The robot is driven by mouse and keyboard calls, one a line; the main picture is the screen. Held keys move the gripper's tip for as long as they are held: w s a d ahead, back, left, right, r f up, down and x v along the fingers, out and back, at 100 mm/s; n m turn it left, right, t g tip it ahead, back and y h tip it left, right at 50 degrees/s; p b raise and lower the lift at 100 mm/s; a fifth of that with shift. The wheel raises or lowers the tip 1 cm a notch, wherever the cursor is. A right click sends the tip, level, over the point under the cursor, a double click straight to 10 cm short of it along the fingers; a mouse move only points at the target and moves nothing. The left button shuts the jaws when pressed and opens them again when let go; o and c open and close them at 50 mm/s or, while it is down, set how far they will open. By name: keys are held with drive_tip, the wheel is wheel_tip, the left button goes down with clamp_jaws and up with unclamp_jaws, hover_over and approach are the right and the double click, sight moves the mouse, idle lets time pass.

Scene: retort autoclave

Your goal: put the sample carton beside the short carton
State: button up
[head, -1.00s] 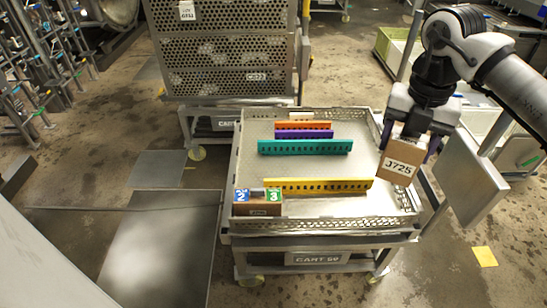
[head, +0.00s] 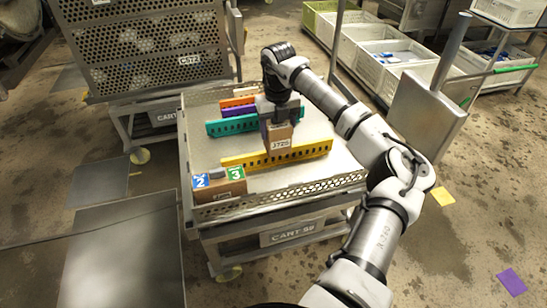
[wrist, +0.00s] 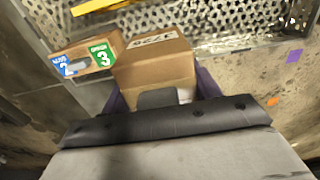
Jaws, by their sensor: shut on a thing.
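The sample carton (head: 281,144), a brown box with a white printed label, is held in my gripper (head: 279,118) over the middle of the tray. In the wrist view the carton (wrist: 155,62) sits between the two purple fingers of my gripper (wrist: 160,92), which are shut on it. A low brown carton (head: 222,191), apparently the short carton, stands at the tray's front left corner with blue "2" and green "3" tags on top. It shows left of the held carton in the wrist view (wrist: 84,62). In the head view the two are apart. I cannot tell the held carton's height.
The perforated metal tray (head: 335,183) on the cart (head: 292,235) has a raised rim. A yellow slotted strip (head: 285,154) crosses it behind the short carton. Teal (head: 228,126), purple and orange strips lie farther back. Bare tray shows right of the short carton.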

sight(277, 141)
wheel_tip(277, 141, down, 17)
drive_tip(key=shift+r+p, duration=0.15)
drive_tip(key=shift+p, duration=0.45)
drive_tip(key=shift+f, duration=0.25)
drive_tip(key=o, duration=1)
drive_tip(key=shift+r, duration=0.1)
wheel_tip(277, 141, up, 12)
drive_tip(key=shift+r+b, duration=0.2)
drive_tip(key=shift+b, duration=0.5)
